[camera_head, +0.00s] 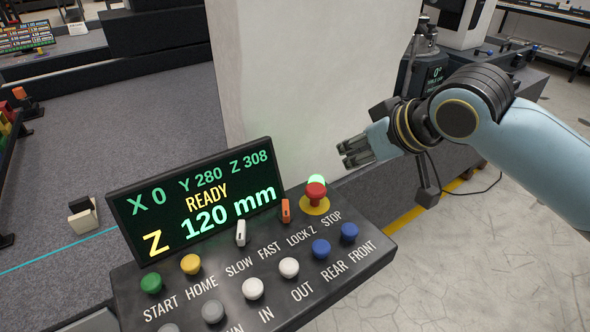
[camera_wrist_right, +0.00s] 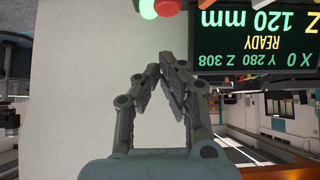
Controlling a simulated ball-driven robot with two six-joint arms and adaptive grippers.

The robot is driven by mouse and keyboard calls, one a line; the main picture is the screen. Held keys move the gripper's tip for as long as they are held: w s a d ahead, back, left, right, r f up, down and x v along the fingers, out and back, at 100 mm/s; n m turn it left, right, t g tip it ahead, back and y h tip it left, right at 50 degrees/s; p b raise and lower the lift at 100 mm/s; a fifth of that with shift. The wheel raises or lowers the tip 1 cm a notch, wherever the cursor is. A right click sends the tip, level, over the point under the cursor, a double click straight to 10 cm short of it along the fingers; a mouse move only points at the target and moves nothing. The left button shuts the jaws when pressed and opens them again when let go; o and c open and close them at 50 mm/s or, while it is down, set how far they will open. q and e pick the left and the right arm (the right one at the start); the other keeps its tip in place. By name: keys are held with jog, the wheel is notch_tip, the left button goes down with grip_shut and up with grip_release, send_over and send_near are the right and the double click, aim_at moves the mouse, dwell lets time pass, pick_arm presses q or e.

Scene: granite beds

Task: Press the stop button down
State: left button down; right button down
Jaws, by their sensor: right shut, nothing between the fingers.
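The stop button (camera_head: 315,193) is a red mushroom head on a yellow base at the far right corner of the dark control panel (camera_head: 370,262). Its head stands raised, and a green lamp glows just behind it. In the wrist view the red button (camera_wrist_right: 167,7) is cut by the top edge, beside the green lamp (camera_wrist_right: 147,8). My right gripper (camera_head: 345,153) is shut and empty, above and to the right of the button, apart from it. Its fingertips (camera_wrist_right: 168,62) come together in the wrist view. My left gripper is not in view.
The display (camera_head: 195,205) reads READY and Z 120 mm. Orange (camera_head: 285,211) and white switches and several coloured buttons sit close to the stop button. A pale column (camera_head: 300,80) rises behind the panel.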

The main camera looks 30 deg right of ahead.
jog(key=a+r, duration=0.1)
jog(key=r, duration=0.1)
send_over(319, 189)
jog(key=f, duration=0.8)
jog(key=shift+w, duration=0.2)
notch_tip(319, 189, down, 2)
jog(key=shift+s+f, duration=0.1)
jog(key=shift+f, duration=0.1)
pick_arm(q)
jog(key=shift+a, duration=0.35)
pick_arm(e)
jog(key=shift+f, duration=0.6)
